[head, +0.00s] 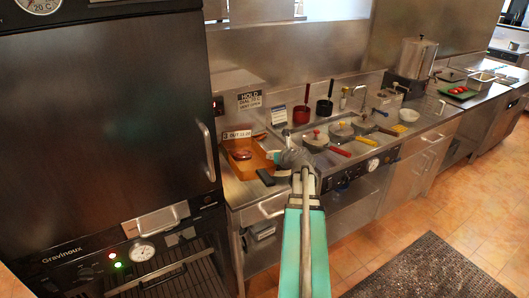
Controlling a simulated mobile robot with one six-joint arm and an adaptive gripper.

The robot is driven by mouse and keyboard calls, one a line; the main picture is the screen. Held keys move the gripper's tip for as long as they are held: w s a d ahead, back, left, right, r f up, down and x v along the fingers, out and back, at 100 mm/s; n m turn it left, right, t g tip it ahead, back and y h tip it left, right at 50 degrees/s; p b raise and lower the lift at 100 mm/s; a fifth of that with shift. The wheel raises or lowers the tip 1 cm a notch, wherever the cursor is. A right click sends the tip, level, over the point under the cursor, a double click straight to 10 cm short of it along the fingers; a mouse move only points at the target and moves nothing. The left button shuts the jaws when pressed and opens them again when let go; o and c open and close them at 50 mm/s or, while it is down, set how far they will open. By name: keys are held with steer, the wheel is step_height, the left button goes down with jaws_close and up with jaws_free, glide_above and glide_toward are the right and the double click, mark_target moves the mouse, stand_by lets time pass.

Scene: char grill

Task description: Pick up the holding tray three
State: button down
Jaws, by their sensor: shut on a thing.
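The holding tray three (262,161) is an orange-brown shallow tray on the steel counter at the left. A tag reading "3 OUT" with a time stands at its back, and reddish-brown pieces of food lie in it. My gripper (277,158) is at the tray's right end, shut on its edge. The fingertips are small and partly hidden by the wrist, and I cannot tell whether the tray is clear of the counter.
A tall black smoker cabinet (105,110) stands close on the left. A black-handled item (265,177) lies at the tray's front. To the right are lidded pans with red and yellow handles (340,151) and a big steel pot (417,58).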

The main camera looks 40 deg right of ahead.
steer(key=shift+p+v, duration=0.4)
steer(key=shift+v, duration=1.05)
steer(key=shift+d, duration=0.1)
steer(key=shift+s+d, duration=0.1)
steer(key=shift+d, duration=0.05)
